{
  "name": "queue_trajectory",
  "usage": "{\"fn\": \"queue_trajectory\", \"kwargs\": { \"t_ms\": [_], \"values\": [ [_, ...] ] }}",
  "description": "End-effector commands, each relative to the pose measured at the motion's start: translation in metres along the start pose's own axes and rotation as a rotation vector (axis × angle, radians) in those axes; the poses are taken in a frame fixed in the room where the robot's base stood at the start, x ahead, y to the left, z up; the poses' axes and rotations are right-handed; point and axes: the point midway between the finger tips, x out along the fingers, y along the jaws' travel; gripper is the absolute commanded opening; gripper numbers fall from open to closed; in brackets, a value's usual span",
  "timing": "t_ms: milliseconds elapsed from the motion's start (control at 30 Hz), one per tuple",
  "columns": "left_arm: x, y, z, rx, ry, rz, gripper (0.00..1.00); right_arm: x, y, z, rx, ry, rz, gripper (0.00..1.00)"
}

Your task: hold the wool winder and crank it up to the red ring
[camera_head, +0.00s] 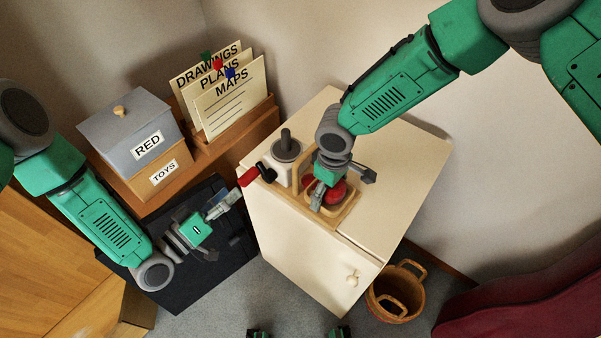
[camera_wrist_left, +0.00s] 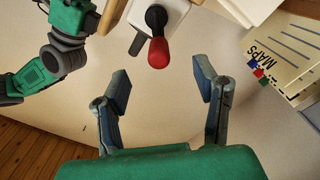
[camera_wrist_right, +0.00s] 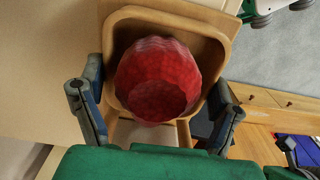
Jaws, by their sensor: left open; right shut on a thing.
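The wool winder is a white block (camera_head: 283,172) with a grey spindle (camera_head: 286,147) on top, standing on the cream cabinet (camera_head: 290,235). Its crank has a red handle (camera_head: 248,177) sticking out to the left. Beside the block is a wooden tray (camera_head: 348,211) with a red wool ball (camera_wrist_right: 157,80) in it. My right gripper (camera_wrist_right: 160,105) is shut on the tray, its fingers on either side. My left gripper (camera_head: 218,228) is open and empty, left of the cabinet. In the left wrist view the red handle (camera_wrist_left: 158,53) lies beyond the gap between its fingers. I cannot make out the red ring.
Left of the cabinet stand a grey box marked RED (camera_head: 140,135), a wooden TOYS box (camera_head: 162,178) and a holder of labelled cards (camera_head: 232,97). A dark low unit (camera_head: 195,285) is under my left arm. A basket (camera_head: 393,300) stands at the right. The cabinet's right top is clear.

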Motion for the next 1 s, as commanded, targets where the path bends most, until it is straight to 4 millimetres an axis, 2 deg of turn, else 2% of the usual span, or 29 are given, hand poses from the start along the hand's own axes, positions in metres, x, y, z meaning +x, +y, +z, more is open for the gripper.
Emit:
{"fn": "queue_trajectory", "kwargs": {
  "t_ms": [200, 400, 600, 867, 900, 967, 1000],
  "values": [
    [0.033, 0.0, 0.0, 0.001, 0.001, 0.002, 0.55, 0.003, -0.002, 0.003, 0.0, -0.007, -0.004, 0.33],
    [0.054, 0.0, 0.001, 0.001, 0.0, 0.001, 0.55, 0.003, -0.002, 0.003, -0.001, -0.007, -0.003, 0.33],
    [0.063, 0.0, 0.001, -0.001, 0.0, 0.001, 0.55, 0.003, -0.002, 0.003, -0.001, -0.007, -0.003, 0.33],
    [0.064, 0.0, 0.001, -0.001, 0.0, 0.0, 0.55, 0.003, -0.002, 0.003, -0.002, -0.007, -0.003, 0.33],
    [0.064, 0.0, 0.001, -0.001, 0.0, 0.0, 0.48, 0.003, -0.002, 0.003, -0.002, -0.007, -0.002, 0.33],
    [0.064, 0.0, 0.001, -0.001, 0.0, 0.0, 0.27, 0.003, -0.002, 0.003, -0.002, -0.007, -0.002, 0.33],
    [0.064, 0.0, 0.001, -0.001, 0.0, 0.0, 0.13, 0.003, -0.002, 0.003, -0.002, -0.007, -0.002, 0.33]
  ]
}}
